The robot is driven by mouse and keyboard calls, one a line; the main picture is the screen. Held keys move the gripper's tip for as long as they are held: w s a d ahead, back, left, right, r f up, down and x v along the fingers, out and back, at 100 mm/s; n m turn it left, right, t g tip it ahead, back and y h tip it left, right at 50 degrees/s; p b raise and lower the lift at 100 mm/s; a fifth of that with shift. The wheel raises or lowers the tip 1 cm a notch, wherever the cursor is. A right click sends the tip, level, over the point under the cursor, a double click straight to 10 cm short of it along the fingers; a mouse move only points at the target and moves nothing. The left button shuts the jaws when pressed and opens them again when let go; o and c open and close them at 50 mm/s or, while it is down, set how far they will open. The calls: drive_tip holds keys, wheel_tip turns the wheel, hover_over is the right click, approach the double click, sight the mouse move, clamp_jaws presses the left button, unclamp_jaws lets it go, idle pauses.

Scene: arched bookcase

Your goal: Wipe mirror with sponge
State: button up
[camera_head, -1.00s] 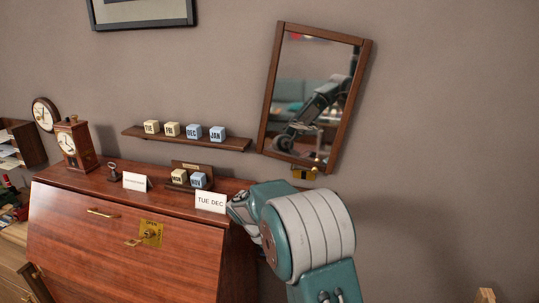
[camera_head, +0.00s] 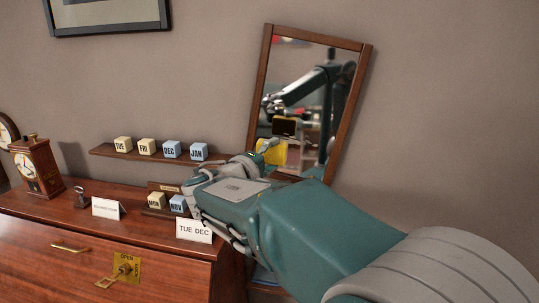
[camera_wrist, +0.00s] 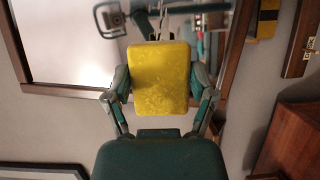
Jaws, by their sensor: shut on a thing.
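The mirror (camera_head: 300,85) in a brown wooden frame hangs slightly tilted on the wall and reflects my arm. In the wrist view the mirror (camera_wrist: 60,45) fills the upper left, with its frame edge below. My gripper (camera_wrist: 160,85) is shut on the yellow sponge (camera_wrist: 160,75), with a finger on each side. The sponge overlaps the mirror in this view; I cannot tell whether it touches the glass. In the head view my gripper (camera_head: 245,168) is near the mirror's lower left. A yellow patch shows there, sponge or its reflection, and the lower frame is partly hidden.
A wall shelf (camera_head: 105,151) with several lettered blocks is left of the mirror. The wooden desk (camera_head: 35,250) below carries a clock (camera_head: 36,168), blocks and a "TUE DEC" card (camera_head: 194,230) close under my gripper. The wall right of the mirror is clear.

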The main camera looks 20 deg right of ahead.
sight(285, 139)
drive_tip(key=shift+w+d, duration=0.55)
drive_tip(key=shift+w, duration=0.25)
drive_tip(key=shift+w+d, duration=0.55)
drive_tip(key=shift+w, duration=0.2)
drive_tip(key=shift+w+d, duration=0.55)
drive_tip(key=shift+w, duration=0.25)
drive_tip(key=shift+w+d, duration=0.5)
drive_tip(key=shift+w, duration=0.25)
drive_tip(key=shift+d+f, duration=0.1)
drive_tip(key=shift+s+d+f, duration=0.25)
drive_tip(key=shift+s+d, duration=0.8)
drive_tip(key=shift+d, duration=0.25)
drive_tip(key=shift+s+d+f, duration=0.2)
drive_tip(key=shift+s+d, duration=0.4)
drive_tip(key=shift+d, duration=0.35)
drive_tip(key=shift+s+d+f, duration=0.25)
drive_tip(key=shift+s+d, duration=0.35)
drive_tip(key=shift+d, duration=0.4)
drive_tip(key=shift+s+d+f, duration=0.2)
drive_tip(key=shift+s+d, duration=0.4)
drive_tip(key=shift+d, duration=0.35)
drive_tip(key=shift+w+a+r, duration=0.3)
drive_tip(key=shift+w+a, duration=0.65)
drive_tip(key=shift+a, duration=0.5)
drive_tip(key=shift+w+a+r, duration=0.35)
drive_tip(key=shift+w+a, duration=0.65)
drive_tip(key=shift+a, duration=0.4)
drive_tip(key=shift+w+a+r, duration=0.3)
drive_tip(key=shift+w+a, duration=0.65)
drive_tip(key=shift+a, duration=0.5)
